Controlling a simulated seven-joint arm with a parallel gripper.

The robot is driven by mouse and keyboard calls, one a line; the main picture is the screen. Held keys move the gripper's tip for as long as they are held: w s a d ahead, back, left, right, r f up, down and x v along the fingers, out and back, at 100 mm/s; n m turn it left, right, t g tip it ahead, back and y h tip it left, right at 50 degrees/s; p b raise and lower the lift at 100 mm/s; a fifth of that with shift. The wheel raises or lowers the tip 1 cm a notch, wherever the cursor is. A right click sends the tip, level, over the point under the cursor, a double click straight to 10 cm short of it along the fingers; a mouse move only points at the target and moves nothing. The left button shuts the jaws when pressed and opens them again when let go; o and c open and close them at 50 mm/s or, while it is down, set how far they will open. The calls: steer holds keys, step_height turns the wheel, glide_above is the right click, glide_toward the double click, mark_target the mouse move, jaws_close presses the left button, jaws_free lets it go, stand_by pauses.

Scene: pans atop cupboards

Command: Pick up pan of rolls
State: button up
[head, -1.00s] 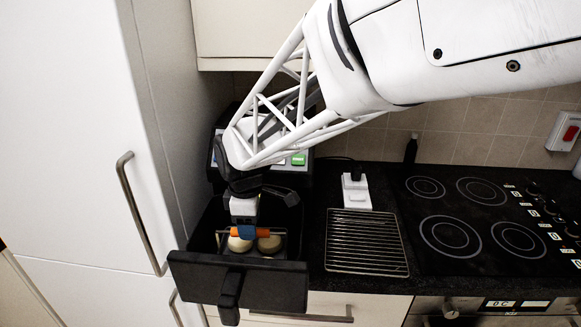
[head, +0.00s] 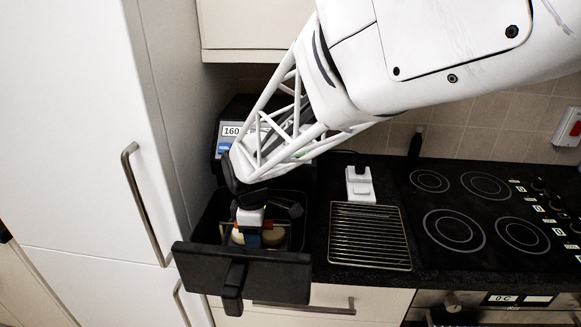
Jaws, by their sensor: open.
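The rolls (head: 273,237) are round and pale. They sit inside the pulled-out black drawer (head: 243,275) of the air fryer, at lower left in the head view. The pan under them is mostly hidden by my gripper and the drawer front; only bits of a light rim show. My gripper (head: 249,239) points down into the drawer, just above or among the rolls. It is open, and its fingertips are partly hidden. I cannot tell whether it touches the pan.
The air fryer body (head: 228,135) stands behind the drawer, against a tall white cupboard (head: 75,130) on the left. A wire rack (head: 369,237) lies on the dark worktop to the right, with a small white device (head: 360,184) behind it. A black hob (head: 480,215) is further right.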

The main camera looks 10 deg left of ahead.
steer(key=shift+c, duration=0.4)
jaws_close()
steer(key=shift+r, duration=0.15)
step_height(320, 180, up, 28)
stand_by(1.0)
stand_by(0.5)
